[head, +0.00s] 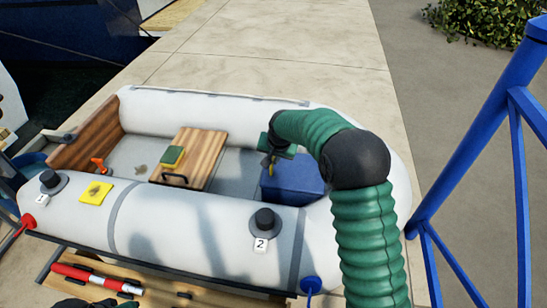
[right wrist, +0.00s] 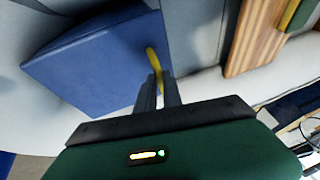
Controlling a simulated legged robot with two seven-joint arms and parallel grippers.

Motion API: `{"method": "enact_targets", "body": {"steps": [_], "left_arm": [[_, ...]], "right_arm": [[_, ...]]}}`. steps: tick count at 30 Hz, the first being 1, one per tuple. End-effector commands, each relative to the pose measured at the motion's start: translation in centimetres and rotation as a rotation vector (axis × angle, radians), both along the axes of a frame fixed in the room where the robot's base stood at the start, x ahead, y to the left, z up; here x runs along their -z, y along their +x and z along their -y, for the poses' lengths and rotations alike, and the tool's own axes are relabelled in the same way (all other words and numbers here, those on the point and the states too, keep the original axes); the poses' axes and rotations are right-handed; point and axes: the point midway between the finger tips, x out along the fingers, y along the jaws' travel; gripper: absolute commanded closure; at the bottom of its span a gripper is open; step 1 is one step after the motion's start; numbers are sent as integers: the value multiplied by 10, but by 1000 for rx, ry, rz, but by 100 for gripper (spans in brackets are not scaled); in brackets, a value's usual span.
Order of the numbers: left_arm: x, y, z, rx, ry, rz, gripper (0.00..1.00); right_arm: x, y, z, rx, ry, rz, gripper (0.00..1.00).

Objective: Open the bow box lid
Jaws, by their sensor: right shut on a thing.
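The blue bow box (head: 297,180) sits inside the white inflatable boat, near its rounded right end. My green right arm reaches over the boat's side and hides part of the bow end. My right gripper (head: 269,168) is at the box's left edge. In the right wrist view, the blue lid (right wrist: 90,60) fills the upper left, with a yellow pull strap (right wrist: 154,62) at its edge. The right gripper (right wrist: 157,88) is shut on this strap. I see no clear gap under the lid.
A wooden seat (head: 203,155) with a green and yellow sponge (head: 172,157) stands left of the box. The white boat tube (head: 180,222), with valve caps (head: 265,221), runs in front. A blue metal frame (head: 470,125) stands at the right.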

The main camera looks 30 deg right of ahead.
Motion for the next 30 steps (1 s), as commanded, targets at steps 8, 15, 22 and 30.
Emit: {"method": "enact_targets", "body": {"steps": [8, 15, 22, 30], "left_arm": [[0, 0, 0, 0, 0, 0, 64], [-2, 0, 0, 0, 0, 0, 64], [-8, 0, 0, 0, 0, 0, 64], [-5, 0, 0, 0, 0, 0, 64]], "right_arm": [[-3, 2, 2, 2, -3, 10, 100], [-7, 2, 3, 3, 9, 20, 100], [-24, -2, 10, 8, 78, 74, 100], [-54, -15, 29, 14, 246, 204, 100]]}}
